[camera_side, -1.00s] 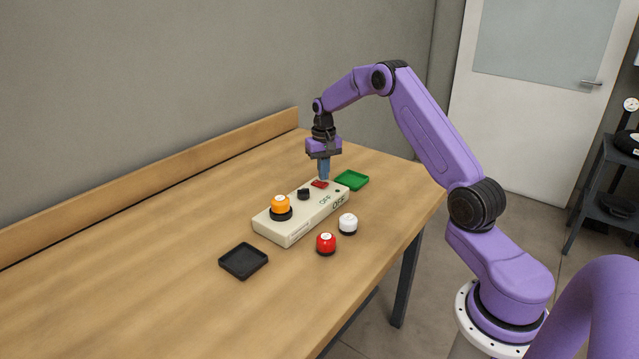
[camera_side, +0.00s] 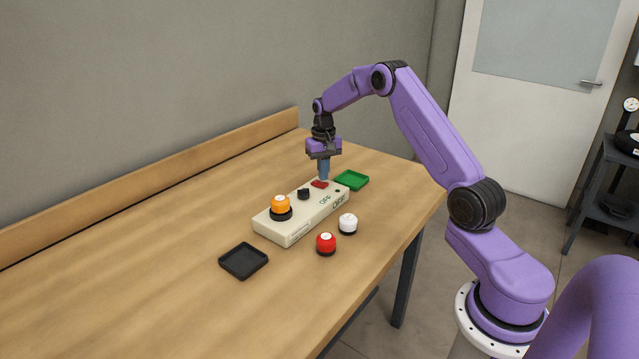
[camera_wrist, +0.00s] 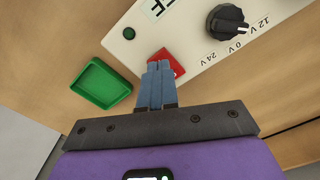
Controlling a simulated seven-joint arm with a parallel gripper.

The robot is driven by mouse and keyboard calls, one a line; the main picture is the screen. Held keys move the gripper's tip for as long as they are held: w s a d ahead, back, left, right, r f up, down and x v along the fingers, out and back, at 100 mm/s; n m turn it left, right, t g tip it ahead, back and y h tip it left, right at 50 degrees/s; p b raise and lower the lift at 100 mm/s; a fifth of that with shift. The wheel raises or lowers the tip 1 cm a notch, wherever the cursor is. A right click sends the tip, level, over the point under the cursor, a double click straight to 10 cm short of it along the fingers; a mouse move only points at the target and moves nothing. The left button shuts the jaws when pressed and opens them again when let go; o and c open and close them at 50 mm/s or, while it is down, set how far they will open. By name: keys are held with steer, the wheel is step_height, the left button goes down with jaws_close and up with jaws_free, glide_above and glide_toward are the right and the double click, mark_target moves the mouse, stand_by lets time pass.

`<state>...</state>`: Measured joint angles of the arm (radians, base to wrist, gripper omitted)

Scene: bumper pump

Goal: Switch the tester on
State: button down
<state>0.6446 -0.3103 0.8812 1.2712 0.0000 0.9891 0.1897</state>
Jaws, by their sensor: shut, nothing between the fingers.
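The tester (camera_side: 288,228) is a long cream box on the wooden table, with "OFF" lettering on it. Its red rocker switch (camera_side: 320,184) is near the far end and also shows in the wrist view (camera_wrist: 166,57). A black knob (camera_side: 303,194) sits on the tester's top; in the wrist view the knob (camera_wrist: 228,20) has 0 V, 12 V and 24 V marks. An orange button (camera_side: 280,203) on a black base stands at the near end. My gripper (camera_side: 323,179) is shut and empty, pointing down at the red switch. Its blue fingertips (camera_wrist: 159,66) overlap the switch; I cannot tell whether they touch.
A green tray (camera_side: 351,180) lies just beyond the tester's far end. A black tray (camera_side: 243,261) lies at the front left. A red button (camera_side: 326,243) and a white button (camera_side: 348,223) stand right of the tester. The table's left part is clear.

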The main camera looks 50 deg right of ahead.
mark_target(323, 184)
steer(key=shift+f, duration=0.9)
stand_by(0.5)
steer(key=shift+r, duration=0.1)
steer(key=shift+r, duration=3.4)
